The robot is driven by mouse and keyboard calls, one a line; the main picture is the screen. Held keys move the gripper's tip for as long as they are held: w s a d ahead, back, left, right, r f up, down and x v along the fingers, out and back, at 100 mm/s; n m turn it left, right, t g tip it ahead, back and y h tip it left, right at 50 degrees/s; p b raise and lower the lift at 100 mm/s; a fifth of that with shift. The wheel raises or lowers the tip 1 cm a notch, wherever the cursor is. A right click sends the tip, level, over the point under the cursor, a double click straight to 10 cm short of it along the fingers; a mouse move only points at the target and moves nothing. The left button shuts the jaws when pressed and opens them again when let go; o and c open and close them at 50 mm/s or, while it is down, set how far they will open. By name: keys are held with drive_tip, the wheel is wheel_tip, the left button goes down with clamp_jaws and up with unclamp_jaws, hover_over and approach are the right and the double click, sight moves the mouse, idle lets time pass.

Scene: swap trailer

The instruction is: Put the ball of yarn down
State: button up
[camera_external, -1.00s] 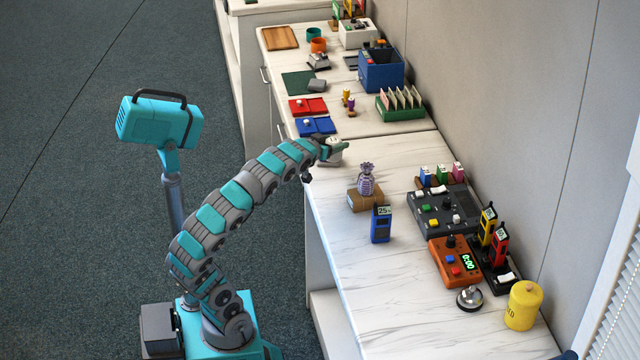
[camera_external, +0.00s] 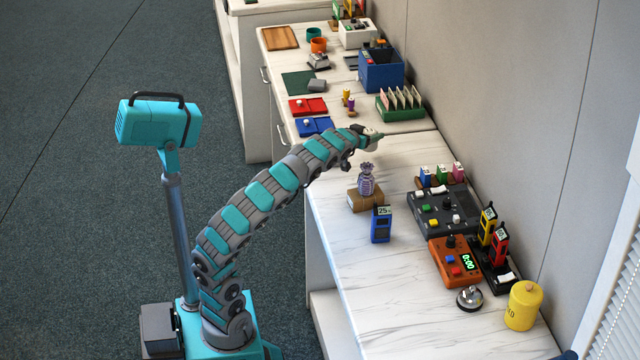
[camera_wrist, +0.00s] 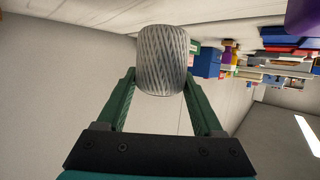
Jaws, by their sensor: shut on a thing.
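The ball of yarn (camera_wrist: 163,60) is pale grey, rounded and wound with strands. In the wrist view it sits between the green fingers of my gripper (camera_wrist: 160,84), which is shut on it. In the outside view my gripper (camera_external: 373,137) is over the white marbled counter (camera_external: 400,155), near the seam between two sections. The yarn is small there and partly hidden by the gripper. I cannot tell how high it is above the counter.
A green rack of cards (camera_external: 401,112) stands just behind the gripper. A dark control box (camera_external: 443,210) is further right. Bare counter lies between them.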

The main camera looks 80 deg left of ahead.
drive_tip(key=shift+w+a, duration=0.35)
drive_tip(key=shift+w, duration=0.4)
drive_tip(key=shift+f, duration=1.75)
drive_tip(key=shift+f, duration=0.15)
drive_tip(key=o, duration=1.3)
drive_tip(key=shift+o, duration=0.2)
drive_tip(key=shift+r, duration=0.25)
drive_tip(key=v, duration=1.2)
drive_tip(key=shift+f, duration=0.15)
